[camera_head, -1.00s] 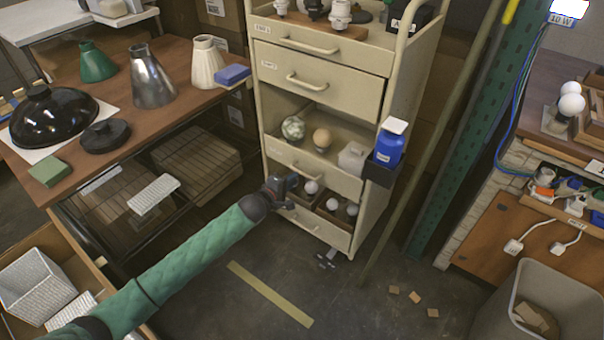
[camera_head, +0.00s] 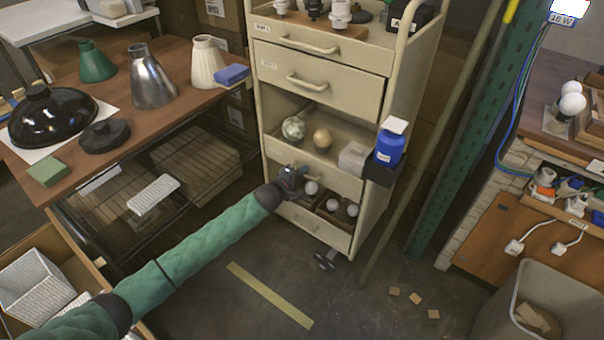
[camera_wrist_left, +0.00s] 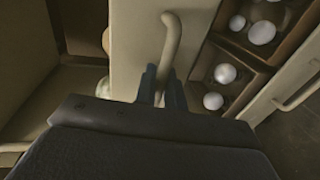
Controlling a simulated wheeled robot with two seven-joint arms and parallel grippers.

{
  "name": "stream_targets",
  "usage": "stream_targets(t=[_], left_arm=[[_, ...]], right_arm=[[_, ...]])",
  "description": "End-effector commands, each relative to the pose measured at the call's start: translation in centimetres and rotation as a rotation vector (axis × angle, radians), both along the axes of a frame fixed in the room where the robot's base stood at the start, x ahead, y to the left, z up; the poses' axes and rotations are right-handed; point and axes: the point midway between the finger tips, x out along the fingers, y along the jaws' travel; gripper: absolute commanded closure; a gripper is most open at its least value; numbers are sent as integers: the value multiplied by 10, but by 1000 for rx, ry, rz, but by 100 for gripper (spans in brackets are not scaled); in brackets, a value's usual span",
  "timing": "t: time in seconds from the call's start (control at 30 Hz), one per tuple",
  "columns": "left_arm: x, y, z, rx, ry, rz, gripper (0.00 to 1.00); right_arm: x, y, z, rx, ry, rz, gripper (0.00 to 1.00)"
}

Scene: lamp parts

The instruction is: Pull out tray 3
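The beige drawer cabinet has several stacked trays. The third one down, tray 3 (camera_head: 345,183), has a beige front below an opening with a greenish ball (camera_head: 293,128) and a tan ball (camera_head: 322,138). My left gripper (camera_head: 292,176) is at this front and hides its handle in the head view. In the left wrist view the curved handle (camera_wrist_left: 172,40) runs down the front, and the fingertips (camera_wrist_left: 161,85) are close on either side of its lower part. I cannot tell whether they grip it. My right gripper is not in view.
A lower tray (camera_head: 312,222) holds several white bulbs and sits slightly out. A blue bottle (camera_head: 389,148) stands in a side holder at the right. The brown table (camera_head: 160,110) with lamp shades is at the left. The floor (camera_head: 350,300) in front is mostly clear.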

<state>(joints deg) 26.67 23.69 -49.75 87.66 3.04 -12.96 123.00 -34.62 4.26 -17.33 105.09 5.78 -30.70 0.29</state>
Motion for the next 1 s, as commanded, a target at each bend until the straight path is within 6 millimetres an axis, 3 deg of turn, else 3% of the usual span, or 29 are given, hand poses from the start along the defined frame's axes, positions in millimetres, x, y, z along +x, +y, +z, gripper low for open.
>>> stream_targets(t=[0.37,0.73,1.0], left_arm=[[-9,6,1,1,1,1,100],[-58,41,3,1,4,1,100],[-87,63,1,1,3,1,100]], right_arm=[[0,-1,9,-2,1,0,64],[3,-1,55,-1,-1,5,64],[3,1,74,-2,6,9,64]])
